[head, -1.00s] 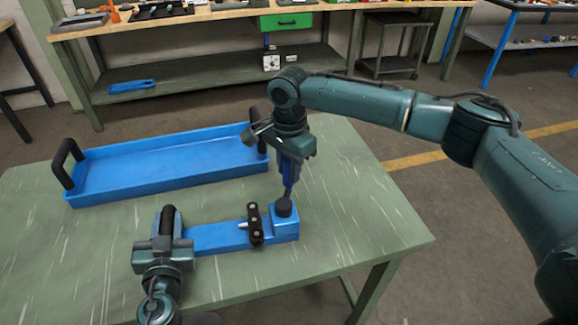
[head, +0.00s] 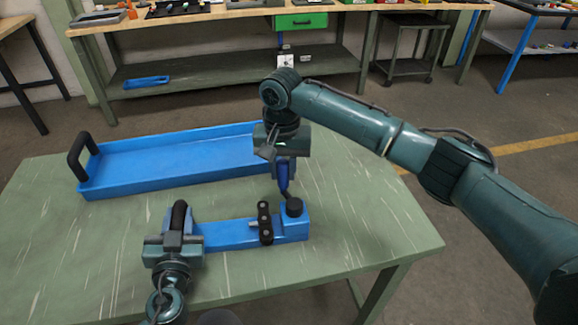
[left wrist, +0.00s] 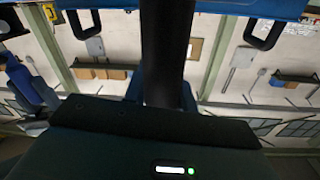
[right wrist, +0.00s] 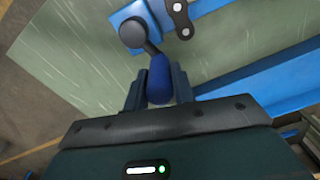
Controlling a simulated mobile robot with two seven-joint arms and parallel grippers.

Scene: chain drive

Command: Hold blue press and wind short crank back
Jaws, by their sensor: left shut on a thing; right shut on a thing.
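The blue press (head: 235,233) lies on the green table. Its upright black grip (head: 179,214) stands at the left end. My left gripper (head: 177,236) is shut on this grip; the left wrist view shows it as a dark bar (left wrist: 163,50) between the fingers. At the right end, a round black hub (head: 294,207) carries the short crank. My right gripper (head: 283,176) comes from above and is shut on the crank's blue handle (right wrist: 160,80). The crank arm (right wrist: 151,48) runs from the hub to the handle. A black link with pins (head: 265,224) sits beside the hub.
A blue tray (head: 150,183) with a black handle (head: 80,158) lies behind the press; its right end is hidden by my right gripper. The table (head: 350,240) is clear to the right and in front. A workbench (head: 225,85) stands behind.

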